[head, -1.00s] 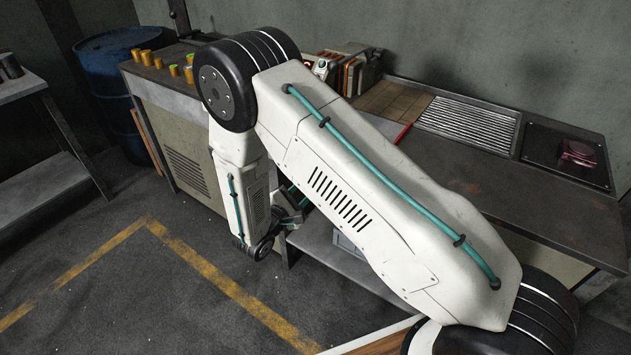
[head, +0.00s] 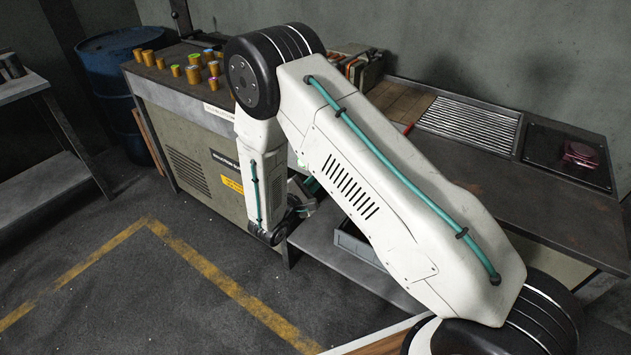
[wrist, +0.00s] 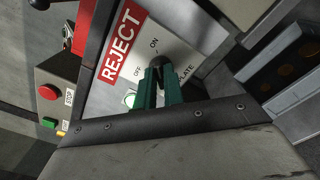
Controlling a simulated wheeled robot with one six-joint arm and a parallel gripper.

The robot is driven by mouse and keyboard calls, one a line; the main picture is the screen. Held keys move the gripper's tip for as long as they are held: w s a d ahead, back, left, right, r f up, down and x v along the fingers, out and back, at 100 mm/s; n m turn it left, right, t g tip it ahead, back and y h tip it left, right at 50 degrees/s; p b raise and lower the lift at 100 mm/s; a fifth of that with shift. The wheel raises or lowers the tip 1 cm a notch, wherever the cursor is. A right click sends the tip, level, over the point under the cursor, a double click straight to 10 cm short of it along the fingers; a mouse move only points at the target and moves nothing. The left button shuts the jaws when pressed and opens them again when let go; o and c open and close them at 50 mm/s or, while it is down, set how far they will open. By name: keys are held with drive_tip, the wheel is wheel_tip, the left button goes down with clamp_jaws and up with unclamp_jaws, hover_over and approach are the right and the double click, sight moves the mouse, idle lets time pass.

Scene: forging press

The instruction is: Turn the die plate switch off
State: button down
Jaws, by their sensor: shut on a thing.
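In the wrist view, the die plate switch (wrist: 158,62) is a small black knob on a pale panel, with OFF and ON marked around it and the word PLATE beside it. My gripper (wrist: 158,78) has two green fingers, one on each side of the knob, shut on it. The fingers cover part of the knob, so I cannot tell which mark it points to. A pale round lamp (wrist: 130,100) sits beside the fingers. In the head view my arm hides the switch.
In the wrist view, a red REJECT label (wrist: 121,44) adjoins the panel, and a box with a red stop button (wrist: 49,92) stands at the left. In the head view, several orange cylinders (head: 192,74) stand on the bench, and a blue barrel (head: 116,68) is behind.

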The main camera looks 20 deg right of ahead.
drive_tip(key=shift+n, duration=0.4)
drive_tip(key=shift+w+a+n, duration=0.15)
drive_tip(key=shift+n, duration=4.1)
drive_tip(key=shift+w+a+n, duration=0.1)
drive_tip(key=shift+w+n, duration=0.05)
drive_tip(key=shift+n, duration=4.1)
drive_tip(key=c, duration=1.5)
unclamp_jaws()
drive_tip(key=v, duration=0.8)
